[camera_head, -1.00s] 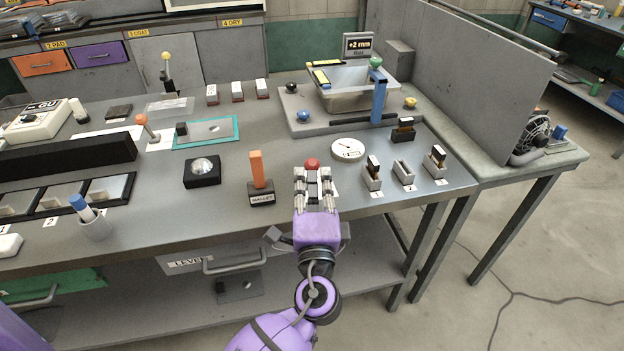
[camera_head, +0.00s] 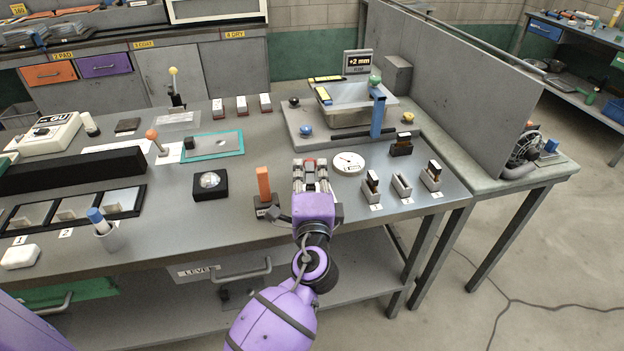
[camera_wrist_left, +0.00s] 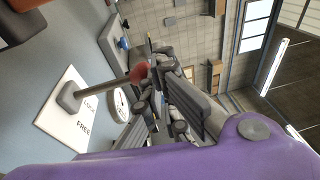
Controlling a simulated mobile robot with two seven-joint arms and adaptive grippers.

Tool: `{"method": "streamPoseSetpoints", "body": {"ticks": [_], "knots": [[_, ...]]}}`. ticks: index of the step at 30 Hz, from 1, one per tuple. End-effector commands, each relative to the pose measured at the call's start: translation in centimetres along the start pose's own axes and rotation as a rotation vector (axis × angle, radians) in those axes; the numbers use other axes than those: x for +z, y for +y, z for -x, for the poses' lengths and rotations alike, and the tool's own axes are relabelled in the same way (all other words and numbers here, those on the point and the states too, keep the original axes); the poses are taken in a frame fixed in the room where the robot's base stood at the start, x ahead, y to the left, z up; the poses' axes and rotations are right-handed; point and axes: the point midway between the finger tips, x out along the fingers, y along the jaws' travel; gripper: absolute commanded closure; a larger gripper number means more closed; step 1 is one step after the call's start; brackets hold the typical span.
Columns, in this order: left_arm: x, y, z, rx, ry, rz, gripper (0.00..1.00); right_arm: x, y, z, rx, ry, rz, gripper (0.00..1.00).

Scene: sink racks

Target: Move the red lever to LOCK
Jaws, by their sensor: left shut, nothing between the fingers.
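The red lever's round knob (camera_head: 310,162) shows at my left gripper's fingertips (camera_head: 311,165), near the table's front edge in the head view. The wrist view shows the red knob (camera_wrist_left: 138,72) on a grey shaft rising from a small base on a white plate (camera_wrist_left: 68,118) marked LOCK and FREE. The shaft passes beside the word LOCK. My left gripper, also in the wrist view (camera_wrist_left: 153,95), is shut with nothing between its fingers, right beside the knob. I cannot tell whether it touches. The head view hides the shaft and plate behind my gripper.
An orange upright block (camera_head: 264,184) on a dark base stands left of my gripper. A round white dial (camera_head: 348,163) lies just right. Several small holders (camera_head: 402,186) stand farther right. A grey tray (camera_head: 352,108) with a blue post is behind.

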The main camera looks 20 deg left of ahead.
Motion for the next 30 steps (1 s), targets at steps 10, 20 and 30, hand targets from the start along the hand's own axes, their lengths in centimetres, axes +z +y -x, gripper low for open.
{"method": "streamPoseSetpoints", "body": {"ticks": [10,20,30], "knots": [[0.6,0.1,-3.0,0.002,-0.001,-0.001,1.0,0.8,0.0,-0.1,0.0,-0.013,0.002,1.0],[0.8,0.2,-4.2,0.001,0.0,-0.001,1.0,-0.3,-0.2,-0.6,-0.004,0.006,0.006,1.0],[0.9,0.2,-4.3,0.002,0.0,-0.001,1.0,-0.1,-0.1,-0.5,-0.003,0.004,0.005,1.0]]}}
